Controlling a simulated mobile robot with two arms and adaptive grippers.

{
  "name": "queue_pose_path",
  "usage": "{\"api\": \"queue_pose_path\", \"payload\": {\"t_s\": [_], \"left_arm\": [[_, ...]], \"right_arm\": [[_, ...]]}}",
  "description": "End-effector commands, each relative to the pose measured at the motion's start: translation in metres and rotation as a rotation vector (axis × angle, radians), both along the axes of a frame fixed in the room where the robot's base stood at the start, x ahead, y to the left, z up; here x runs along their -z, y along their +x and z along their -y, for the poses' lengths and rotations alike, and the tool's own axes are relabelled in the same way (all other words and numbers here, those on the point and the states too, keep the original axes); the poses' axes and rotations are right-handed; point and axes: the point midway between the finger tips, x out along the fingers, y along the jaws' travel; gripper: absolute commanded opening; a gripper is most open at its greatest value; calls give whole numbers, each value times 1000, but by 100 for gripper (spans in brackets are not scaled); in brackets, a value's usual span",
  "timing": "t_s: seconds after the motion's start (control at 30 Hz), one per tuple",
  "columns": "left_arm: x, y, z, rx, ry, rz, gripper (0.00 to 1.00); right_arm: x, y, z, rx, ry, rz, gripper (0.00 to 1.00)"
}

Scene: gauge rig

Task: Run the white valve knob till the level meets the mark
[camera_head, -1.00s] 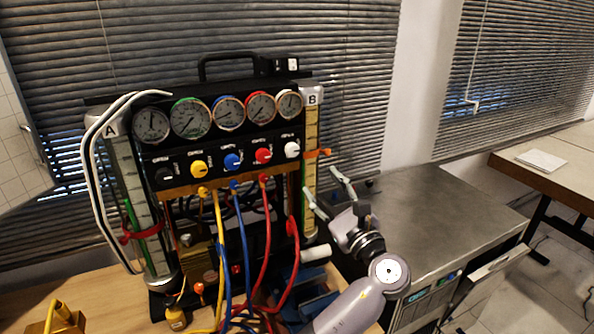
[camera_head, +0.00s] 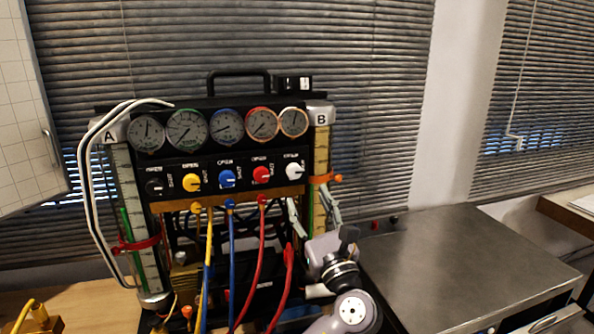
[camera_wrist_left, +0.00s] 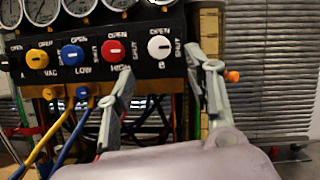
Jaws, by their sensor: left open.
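The white valve knob (camera_head: 293,171) is at the right end of the row of knobs on the black gauge panel; it also shows in the left wrist view (camera_wrist_left: 159,46). My left gripper (camera_head: 313,208) is open and empty, below and slightly right of that knob. In the left wrist view, its fingers (camera_wrist_left: 162,66) are spread on either side below the knob, with no visible contact. Tube B (camera_head: 321,150) stands right of the panel with an orange marker (camera_head: 322,179) around it. My gripper partly hides its lower part, and its level is unclear. My right gripper is not in view.
Yellow (camera_head: 191,183), blue (camera_head: 227,178) and red (camera_head: 262,174) knobs sit left of the white one, under several gauges. Coloured hoses hang below. Tube A (camera_head: 122,180) has a red band (camera_head: 137,245) and a green strip. A metal-topped bench (camera_head: 460,265) is at right.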

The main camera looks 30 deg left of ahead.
Motion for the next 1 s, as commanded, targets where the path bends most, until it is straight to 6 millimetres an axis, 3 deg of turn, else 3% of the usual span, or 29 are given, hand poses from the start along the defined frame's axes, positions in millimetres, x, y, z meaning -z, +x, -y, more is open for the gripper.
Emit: {"api": "queue_pose_path", "payload": {"t_s": [0.2, 0.4, 0.83, 1.0], "left_arm": [[-21, 26, -35, -3, 2, -1, 48], [-29, 41, -55, -3, 0, -1, 48], [-31, 47, -63, 0, 0, 0, 48], [-31, 47, -62, -1, 0, 0, 37]], "right_arm": [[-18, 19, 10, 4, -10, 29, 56], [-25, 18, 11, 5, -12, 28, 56], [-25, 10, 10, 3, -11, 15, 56], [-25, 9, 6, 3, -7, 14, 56]]}}
